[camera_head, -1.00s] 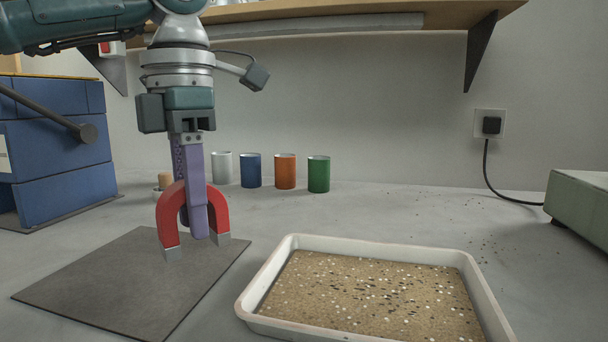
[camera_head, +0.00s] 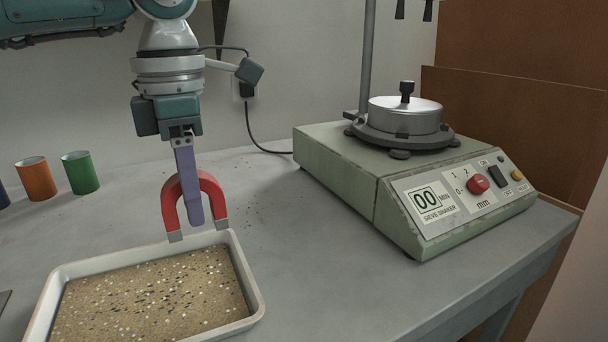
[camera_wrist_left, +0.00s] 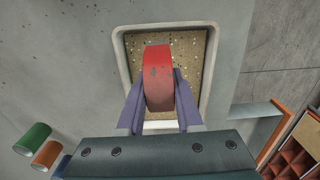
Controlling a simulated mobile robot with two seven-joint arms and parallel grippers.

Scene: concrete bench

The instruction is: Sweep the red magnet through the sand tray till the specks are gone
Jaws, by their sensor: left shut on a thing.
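My left gripper (camera_head: 197,215) is shut on the red horseshoe magnet (camera_head: 216,192), which hangs with its grey tips down. In the head view the tips line up with the far rim of the white sand tray (camera_head: 252,285). In the left wrist view the magnet (camera_wrist_left: 158,80) sits between the fingers (camera_wrist_left: 158,104) and overlaps the tray (camera_wrist_left: 122,62); its height above the sand is hard to tell. The sand (camera_head: 150,300) carries many dark and white specks. The tray's near side is cut off in the head view. My right gripper is not in view.
A green sieve shaker (camera_head: 335,180) with a lidded metal pan stands to the right. An orange cup (camera_head: 36,181) and a green cup (camera_head: 80,174) stand at the left. A few dark specks lie on the bench behind the tray. Bench between tray and shaker is clear.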

